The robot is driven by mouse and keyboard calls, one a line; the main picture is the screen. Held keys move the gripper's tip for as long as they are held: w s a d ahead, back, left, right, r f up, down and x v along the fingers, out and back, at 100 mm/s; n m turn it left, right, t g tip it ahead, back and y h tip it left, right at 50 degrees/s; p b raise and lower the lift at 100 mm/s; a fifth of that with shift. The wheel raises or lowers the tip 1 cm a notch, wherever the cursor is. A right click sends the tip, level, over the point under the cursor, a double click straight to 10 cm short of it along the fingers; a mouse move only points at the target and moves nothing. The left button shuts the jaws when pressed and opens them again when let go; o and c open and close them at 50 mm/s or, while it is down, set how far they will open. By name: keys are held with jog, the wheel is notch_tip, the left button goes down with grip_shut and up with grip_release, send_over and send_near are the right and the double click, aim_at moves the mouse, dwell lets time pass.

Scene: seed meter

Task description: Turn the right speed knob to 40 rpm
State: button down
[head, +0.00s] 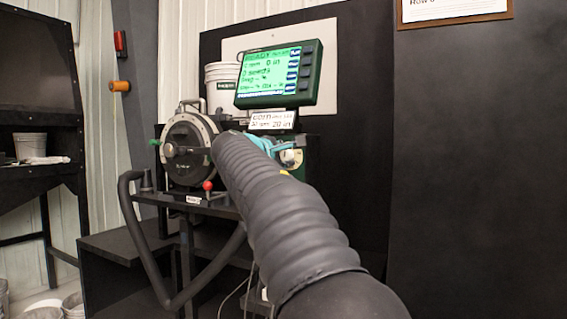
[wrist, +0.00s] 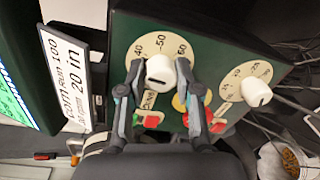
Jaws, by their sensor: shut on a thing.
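In the wrist view, a white knob (wrist: 160,72) sits on a cream dial (wrist: 172,42) with 40, 50 and 60 legible. My gripper (wrist: 159,70) has one finger on each side of this knob and is shut on it. The knob's pointer setting is hard to read. A second white knob (wrist: 257,92) stands free on another dial, to the right in the wrist view. In the head view, my arm hides most of the green panel; a pale knob and dial (head: 291,157) show just right of my gripper, and I cannot tell which knob it is.
A green-lit screen (head: 270,75) stands above the panel, its small text hard to read. A white sign (head: 272,120) hangs below it. Red and green buttons (wrist: 150,120) lie close to my fingers. A round black seed meter (head: 187,150) stands left of my arm.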

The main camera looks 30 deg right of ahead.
jog(key=shift+d+f+m+b, duration=0.15)
jog(key=shift+m+b, duration=0.6)
jog(key=shift+m, duration=0.65)
jog(key=c, duration=0.8)
grip_release()
jog(key=shift+s+y, duration=0.1)
jog(key=shift+y, duration=0.2)
jog(key=shift+s+a, duration=0.15)
jog(key=shift+a, duration=0.15)
jog(key=v, duration=1.1)
jog(key=shift+s+a, duration=0.15)
jog(key=shift+a, duration=0.05)
